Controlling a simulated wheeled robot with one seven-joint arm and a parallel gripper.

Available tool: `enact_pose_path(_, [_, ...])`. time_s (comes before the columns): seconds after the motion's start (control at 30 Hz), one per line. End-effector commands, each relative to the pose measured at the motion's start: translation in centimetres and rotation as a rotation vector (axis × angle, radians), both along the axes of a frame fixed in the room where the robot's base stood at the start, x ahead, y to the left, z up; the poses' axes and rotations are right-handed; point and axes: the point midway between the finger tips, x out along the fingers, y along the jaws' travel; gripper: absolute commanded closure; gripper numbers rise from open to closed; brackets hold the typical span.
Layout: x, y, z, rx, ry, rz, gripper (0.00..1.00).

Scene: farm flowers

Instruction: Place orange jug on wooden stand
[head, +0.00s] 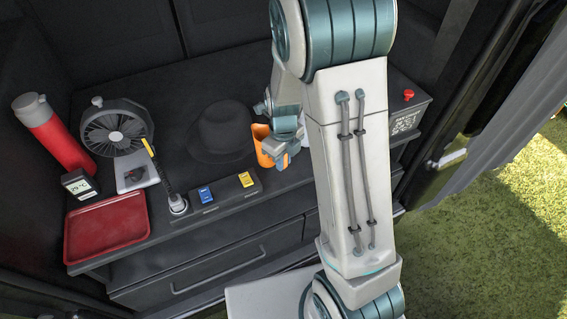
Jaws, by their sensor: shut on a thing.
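The orange jug (261,137) is in the head view, at the right part of the dark shelf, just right of the black hat. My gripper (274,153) is shut on it from the right and partly covers it. I cannot tell whether the jug's base touches the shelf or is a little above it. No wooden stand shows in this view. My arm hides part of the shelf to the right of the jug.
On the dark shelf are a red bottle (53,136), a fan (117,128), a thermometer display (79,184), a red tray (107,229), a black hat (221,130), a switch panel (222,193) and a dark box (405,111). Grass (475,235) lies at the right.

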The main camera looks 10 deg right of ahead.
Motion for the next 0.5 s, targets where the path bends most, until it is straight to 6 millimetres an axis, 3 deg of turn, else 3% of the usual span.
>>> enact_pose_path(0.1, [-0.1, -0.1, -1.8, -0.001, 0.003, -0.001, 1.00])
enact_pose_path(0.47, [0.0, 0.0, -2.2, -0.001, 0.000, 0.001, 1.00])
enact_pose_path(0.5, [0.0, 0.0, -2.2, -0.001, 0.001, 0.000, 0.79])
